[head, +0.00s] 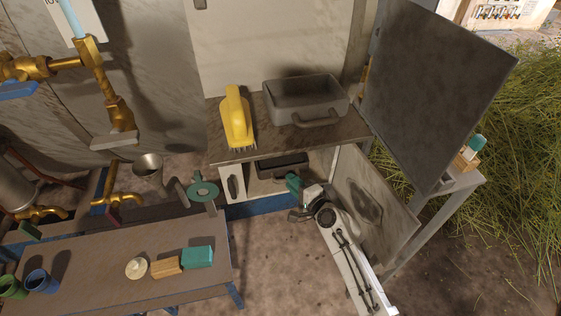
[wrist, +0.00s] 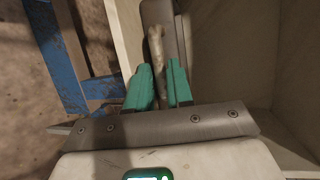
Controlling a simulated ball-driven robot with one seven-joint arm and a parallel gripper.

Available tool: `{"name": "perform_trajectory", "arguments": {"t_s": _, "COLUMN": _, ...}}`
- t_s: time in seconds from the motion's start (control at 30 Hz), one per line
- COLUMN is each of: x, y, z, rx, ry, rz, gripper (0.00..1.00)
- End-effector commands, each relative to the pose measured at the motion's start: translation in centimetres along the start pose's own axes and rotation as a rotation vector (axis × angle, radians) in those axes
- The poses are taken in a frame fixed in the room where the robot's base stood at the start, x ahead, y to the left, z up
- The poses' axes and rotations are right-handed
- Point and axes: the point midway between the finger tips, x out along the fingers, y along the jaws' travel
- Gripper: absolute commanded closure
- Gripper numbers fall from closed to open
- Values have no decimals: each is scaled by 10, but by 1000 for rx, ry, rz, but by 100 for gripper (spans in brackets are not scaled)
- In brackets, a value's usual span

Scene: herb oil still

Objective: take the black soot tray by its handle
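A black tray-like thing (head: 283,165) sits inside the open lower compartment of the stand. My gripper (head: 293,184) is just in front of it, at the compartment's mouth. In the wrist view my gripper (wrist: 160,88) has its two green fingers apart. A worn, brownish bar (wrist: 157,50), which looks like a handle, lies lengthwise between them and leads to a dark grey surface (wrist: 160,14). I cannot tell whether either finger touches the bar. A larger dark grey tray (head: 305,98) with a front handle stands on top of the stand.
A yellow brush (head: 236,118) stands on the stand top (head: 340,128). An open door (head: 375,205) is right of my gripper, and a large dark panel (head: 430,85) rises above it. A blue-framed bench (head: 110,265) is at left.

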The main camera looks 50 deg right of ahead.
Motion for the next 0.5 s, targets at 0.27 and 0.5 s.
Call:
{"name": "perform_trajectory", "arguments": {"t_s": 0.27, "x": 9, "y": 0, "z": 0, "rx": 0, "ry": -1, "rz": 1, "gripper": 79}}
{"name": "perform_trajectory", "arguments": {"t_s": 0.5, "x": 8, "y": 0, "z": 0, "rx": 0, "ry": -1, "rz": 1, "gripper": 95}}
